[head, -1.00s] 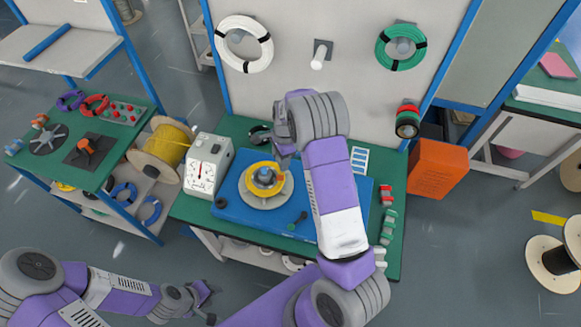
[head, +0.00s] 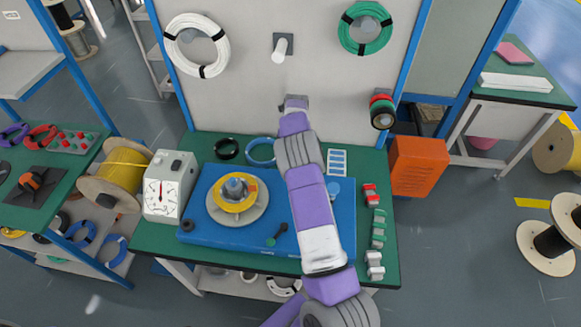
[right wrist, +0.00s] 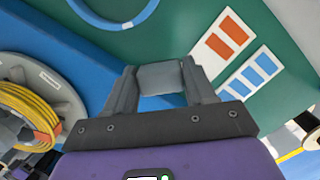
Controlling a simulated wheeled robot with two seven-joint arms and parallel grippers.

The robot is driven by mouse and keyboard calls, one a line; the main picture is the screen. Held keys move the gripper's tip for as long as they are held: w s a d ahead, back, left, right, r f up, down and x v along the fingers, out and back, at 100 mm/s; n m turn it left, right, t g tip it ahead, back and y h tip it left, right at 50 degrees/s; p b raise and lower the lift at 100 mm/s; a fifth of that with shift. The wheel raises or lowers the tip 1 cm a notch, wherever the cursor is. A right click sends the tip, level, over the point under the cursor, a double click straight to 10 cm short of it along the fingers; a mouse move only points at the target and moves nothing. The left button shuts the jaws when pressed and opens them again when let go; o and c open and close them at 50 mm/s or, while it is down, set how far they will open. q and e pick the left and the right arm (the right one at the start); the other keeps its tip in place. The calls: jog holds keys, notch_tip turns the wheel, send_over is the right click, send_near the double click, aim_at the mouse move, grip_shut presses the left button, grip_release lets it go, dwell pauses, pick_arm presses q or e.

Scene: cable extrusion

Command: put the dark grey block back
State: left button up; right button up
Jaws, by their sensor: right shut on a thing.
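The dark grey block (right wrist: 161,78) is between the fingers of my right gripper (right wrist: 158,85) in the right wrist view. The gripper is shut on it and holds it above the green bench top (right wrist: 180,40). In the head view my right gripper (head: 294,102) is beyond the blue base plate (head: 205,225), in front of the back panel. The block cannot be made out there. My left gripper is not in view.
A blue ring (head: 261,153) and a black ring (head: 227,149) lie behind the blue plate. A yellow coil (head: 236,197) sits on the turntable. The white meter box (head: 168,187) stands left. A blue-marked card (head: 337,162) and several small clamps (head: 377,228) lie right.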

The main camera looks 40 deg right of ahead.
notch_tip(320, 180, down, 8)
jog(key=shift+f+b, duration=0.25)
jog(key=shift+b, duration=0.3)
jog(key=shift+f, duration=0.1)
jog(key=o, duration=1)
jog(key=shift+r, duration=0.2)
jog(key=r, duration=0.4)
jog(key=s+r+p, duration=0.1)
jog(key=r, duration=0.3)
jog(key=r+p, duration=0.1)
jog(key=r, duration=0.2)
jog(key=shift+s+a+r, duration=0.1)
jog(key=shift+s+r, duration=0.2)
jog(key=shift+r, duration=0.1)
